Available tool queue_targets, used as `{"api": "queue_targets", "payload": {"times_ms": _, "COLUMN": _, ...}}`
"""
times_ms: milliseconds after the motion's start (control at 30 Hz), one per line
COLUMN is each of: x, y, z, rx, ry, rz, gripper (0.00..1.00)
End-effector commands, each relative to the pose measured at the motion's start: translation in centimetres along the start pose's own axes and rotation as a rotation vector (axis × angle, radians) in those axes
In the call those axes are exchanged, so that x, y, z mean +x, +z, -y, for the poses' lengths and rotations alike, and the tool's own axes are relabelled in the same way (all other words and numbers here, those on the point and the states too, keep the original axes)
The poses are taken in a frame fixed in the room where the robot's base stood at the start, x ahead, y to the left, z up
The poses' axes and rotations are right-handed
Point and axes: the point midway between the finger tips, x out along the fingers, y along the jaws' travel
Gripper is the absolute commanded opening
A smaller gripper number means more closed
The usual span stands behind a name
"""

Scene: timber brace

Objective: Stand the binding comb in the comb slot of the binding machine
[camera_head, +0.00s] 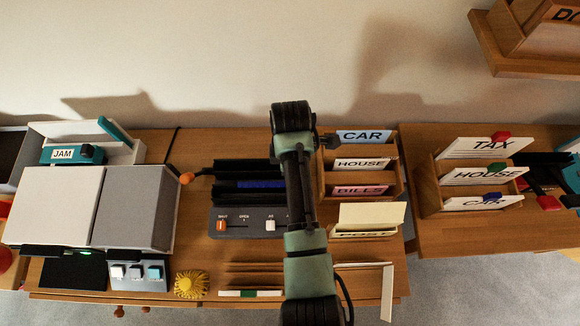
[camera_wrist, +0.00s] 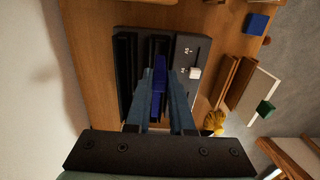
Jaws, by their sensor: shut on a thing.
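The binding machine (camera_head: 243,221) stands on the wooden desk, left of my arm in the head view. It has black raised bars at the back and a grey front panel with sliders. In the wrist view the machine (camera_wrist: 187,52) lies beyond my fingers. The blue binding comb (camera_head: 258,184) runs lengthwise between the black bars. In the wrist view the comb (camera_wrist: 158,76) is between the fingers of my gripper (camera_wrist: 162,92), which is shut on it. I cannot tell whether the comb rests in the slot or just above it. My arm hides the machine's right end.
A card rack (camera_head: 364,190) with CAR, HOUSE and BILLS dividers stands close right of my arm. A grey-and-white box machine (camera_head: 136,208) is at the left. A yellow spiky ball (camera_head: 191,284) and thin strips lie along the desk's front.

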Motion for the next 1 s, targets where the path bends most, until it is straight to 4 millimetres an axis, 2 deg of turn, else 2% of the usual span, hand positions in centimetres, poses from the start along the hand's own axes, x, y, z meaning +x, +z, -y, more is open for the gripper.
{"api": "queue_targets", "payload": {"times_ms": 67, "x": -0.3, "y": 0.0, "z": 0.0, "rx": 0.000, "ry": -0.002, "rz": -0.001, "gripper": 0.00}}
{"api": "queue_targets", "payload": {"times_ms": 100, "x": 0.5, "y": 0.0, "z": 0.1, "rx": 0.000, "ry": -0.002, "rz": -0.001, "gripper": 0.00}}
{"api": "queue_targets", "payload": {"times_ms": 533, "x": 4.5, "y": 0.0, "z": 0.0, "rx": 0.000, "ry": -0.001, "rz": 0.000, "gripper": 0.00}}
{"api": "queue_targets", "payload": {"times_ms": 1000, "x": 4.8, "y": 0.0, "z": 0.0, "rx": 0.001, "ry": -0.001, "rz": -0.001, "gripper": 0.00}}
